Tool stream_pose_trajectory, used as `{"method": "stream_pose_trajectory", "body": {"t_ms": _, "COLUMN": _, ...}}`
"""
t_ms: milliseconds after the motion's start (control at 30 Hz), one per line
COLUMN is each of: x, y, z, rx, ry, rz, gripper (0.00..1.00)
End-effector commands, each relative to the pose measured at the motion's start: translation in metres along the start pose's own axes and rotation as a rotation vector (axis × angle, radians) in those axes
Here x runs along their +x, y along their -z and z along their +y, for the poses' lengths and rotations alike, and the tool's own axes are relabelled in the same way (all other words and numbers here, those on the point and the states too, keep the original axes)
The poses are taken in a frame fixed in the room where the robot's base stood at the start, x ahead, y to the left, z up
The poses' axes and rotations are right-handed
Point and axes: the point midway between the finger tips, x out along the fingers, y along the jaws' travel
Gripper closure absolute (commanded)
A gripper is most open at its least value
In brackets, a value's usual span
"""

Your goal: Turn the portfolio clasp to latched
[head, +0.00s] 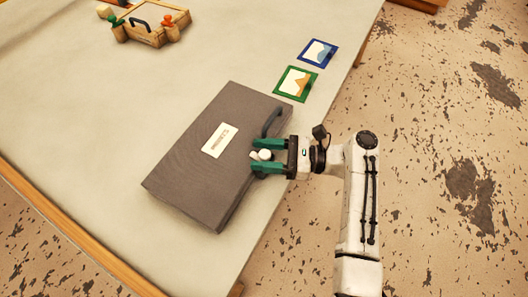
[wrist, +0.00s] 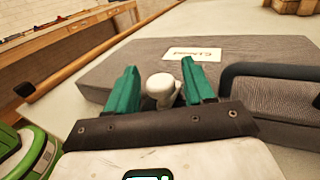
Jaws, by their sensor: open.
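A grey portfolio case (head: 200,165) with a pale label lies flat on the table. It also shows in the wrist view (wrist: 130,55). Its dark handle (head: 271,121) is on the side facing my arm and appears at the right in the wrist view (wrist: 270,72). A white rounded clasp knob (head: 262,155) sits on that same side, beside the handle. My gripper (head: 266,155) has green fingers, open, one on each side of the knob. In the wrist view the knob (wrist: 161,88) stands between the fingers (wrist: 160,85), with gaps visible. Whether the clasp is latched cannot be told.
A green-framed picture (head: 296,83) and a blue-framed picture (head: 318,53) lie near the table's right edge. A wooden box (head: 152,22) with small figures stands at the back. The table (head: 75,125) is clear left of the case.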

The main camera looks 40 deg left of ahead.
Motion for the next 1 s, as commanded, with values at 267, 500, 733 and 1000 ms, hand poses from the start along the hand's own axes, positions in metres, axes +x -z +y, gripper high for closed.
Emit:
{"method": "stream_pose_trajectory", "body": {"t_ms": 267, "x": -0.033, "y": 0.002, "z": -0.001, "rx": 0.0, "ry": 0.005, "rz": 0.0, "gripper": 0.47}}
{"method": "stream_pose_trajectory", "body": {"t_ms": 500, "x": -0.079, "y": 0.002, "z": -0.001, "rx": 0.0, "ry": 0.004, "rz": 0.0, "gripper": 0.47}}
{"method": "stream_pose_trajectory", "body": {"t_ms": 733, "x": -0.104, "y": 0.001, "z": -0.001, "rx": 0.0, "ry": 0.0, "rz": 0.0, "gripper": 0.47}}
{"method": "stream_pose_trajectory", "body": {"t_ms": 1000, "x": -0.107, "y": 0.0, "z": 0.0, "rx": 0.0, "ry": -0.001, "rz": 0.0, "gripper": 0.47}}
